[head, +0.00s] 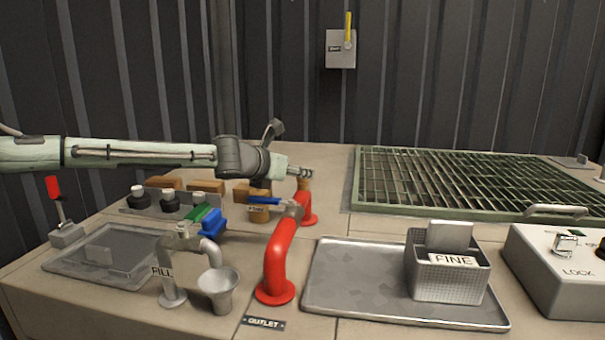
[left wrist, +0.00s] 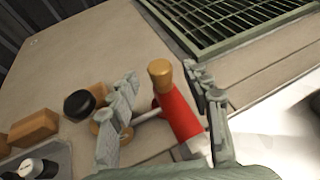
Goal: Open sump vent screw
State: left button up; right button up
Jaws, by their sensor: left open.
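A brass cap (left wrist: 159,69) stands on top of a red pipe (left wrist: 180,115) in the left wrist view. It may be the sump vent screw, but I see no readable label for it. In the head view the brass cap (head: 304,184) shows just below my left gripper (head: 303,172). In the left wrist view the gripper (left wrist: 162,78) is open, with one finger to each side of the cap and pipe. I cannot tell if a finger touches them. My right gripper is in neither view.
A black knob (left wrist: 79,105) and wooden blocks (left wrist: 34,128) lie left. A grey tray (head: 350,290) holds a basket marked FINE (head: 446,280). A green grating (head: 450,212) covers the back right.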

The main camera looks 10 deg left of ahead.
pick_arm(q)
jog(key=shift+x, duration=2.4)
jog(key=shift+c, duration=0.4)
grip_shut()
